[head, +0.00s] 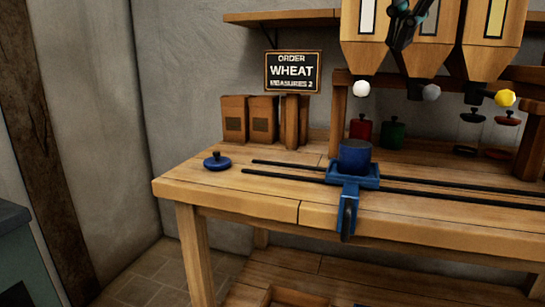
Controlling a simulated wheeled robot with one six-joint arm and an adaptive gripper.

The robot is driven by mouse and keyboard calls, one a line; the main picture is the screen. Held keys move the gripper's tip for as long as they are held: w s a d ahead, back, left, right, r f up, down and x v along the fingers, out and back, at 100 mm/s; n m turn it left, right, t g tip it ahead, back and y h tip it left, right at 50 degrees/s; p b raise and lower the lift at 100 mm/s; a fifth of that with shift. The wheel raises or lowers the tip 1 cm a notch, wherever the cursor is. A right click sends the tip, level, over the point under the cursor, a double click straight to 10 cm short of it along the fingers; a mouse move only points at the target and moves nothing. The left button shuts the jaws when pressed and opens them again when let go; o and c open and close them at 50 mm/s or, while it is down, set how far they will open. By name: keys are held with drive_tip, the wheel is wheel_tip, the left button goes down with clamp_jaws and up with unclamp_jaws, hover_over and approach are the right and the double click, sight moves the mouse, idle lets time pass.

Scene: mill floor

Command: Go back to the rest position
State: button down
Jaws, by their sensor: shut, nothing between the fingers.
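My gripper (400,38) shows at the top of the head view, right of the middle, as dark linked fingers with a teal part. It is in front of the wooden hoppers (366,30), high above the bench. It looks shut and holds nothing that I can see. The rest of the arm is mostly outside the picture. Below it, on the workbench (230,190), a blue canister (355,158) stands upright on a blue carriage (358,182). The gripper is well apart from it. A blue knobbed lid (217,161) lies on the bench at the left.
Two dark rails (440,197) run along the bench. Red (360,128) and green (392,134) canisters and clear jars (469,135) stand behind. A sign (293,72) reads "ORDER WHEAT MEASURES 2". Brown packets (235,119) stand below it. The bench's front left is clear.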

drive_tip(key=s+f+n+g, duration=0.1)
drive_tip(key=s+f+n, duration=0.1)
drive_tip(key=f, duration=1.3)
drive_tip(key=s+f+n+g+y, duration=0.1)
drive_tip(key=s+f+n, duration=0.2)
drive_tip(key=f, duration=1.2)
drive_tip(key=s+f+n+g, duration=0.1)
drive_tip(key=s+f+n, duration=0.2)
drive_tip(key=f, duration=1.3)
drive_tip(key=n, duration=0.2)
drive_tip(key=shift+n+y, duration=0.4)
drive_tip(key=shift+s, duration=0.1)
